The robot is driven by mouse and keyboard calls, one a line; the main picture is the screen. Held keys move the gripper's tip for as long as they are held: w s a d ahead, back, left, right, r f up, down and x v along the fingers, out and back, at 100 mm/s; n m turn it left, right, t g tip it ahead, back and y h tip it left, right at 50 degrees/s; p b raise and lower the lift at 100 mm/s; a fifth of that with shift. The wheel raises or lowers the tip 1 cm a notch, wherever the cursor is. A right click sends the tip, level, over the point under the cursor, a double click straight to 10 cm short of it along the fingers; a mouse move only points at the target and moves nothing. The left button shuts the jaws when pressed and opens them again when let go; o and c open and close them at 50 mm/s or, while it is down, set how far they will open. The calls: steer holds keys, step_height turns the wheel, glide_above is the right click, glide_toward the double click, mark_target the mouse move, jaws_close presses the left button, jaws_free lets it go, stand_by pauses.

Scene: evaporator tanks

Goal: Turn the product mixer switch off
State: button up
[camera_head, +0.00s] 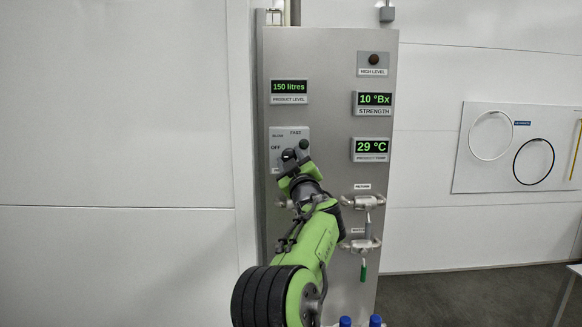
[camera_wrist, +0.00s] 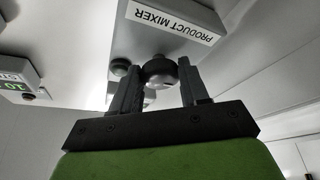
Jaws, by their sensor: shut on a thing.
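The product mixer switch plate (camera_head: 277,139) is on the left side of the grey control panel, marked OFF, SLOW and FAST. My gripper (camera_head: 294,156) is at the plate's lower right and covers the knob in the head view. In the wrist view, the rounded dark knob (camera_wrist: 159,71) sits between the two fingers of my gripper (camera_wrist: 163,85), under the PRODUCT MIXER label (camera_wrist: 170,22). The fingers are shut on the knob. The knob's pointer direction is hidden.
Displays for product level (camera_head: 289,87), strength (camera_head: 372,99) and product temperature (camera_head: 371,146) are around the plate. Two valves (camera_head: 363,202) are at the lower right of my gripper. Blue caps (camera_head: 375,320) show at the bottom edge. A board with hoses (camera_head: 520,147) hangs at the right.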

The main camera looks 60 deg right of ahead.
stand_by(0.5)
steer(key=o, duration=1)
steer(key=shift+o, duration=0.2)
steer(key=b+v, duration=0.8)
steer(key=v, duration=0.7)
steer(key=shift+s+a, duration=0.25)
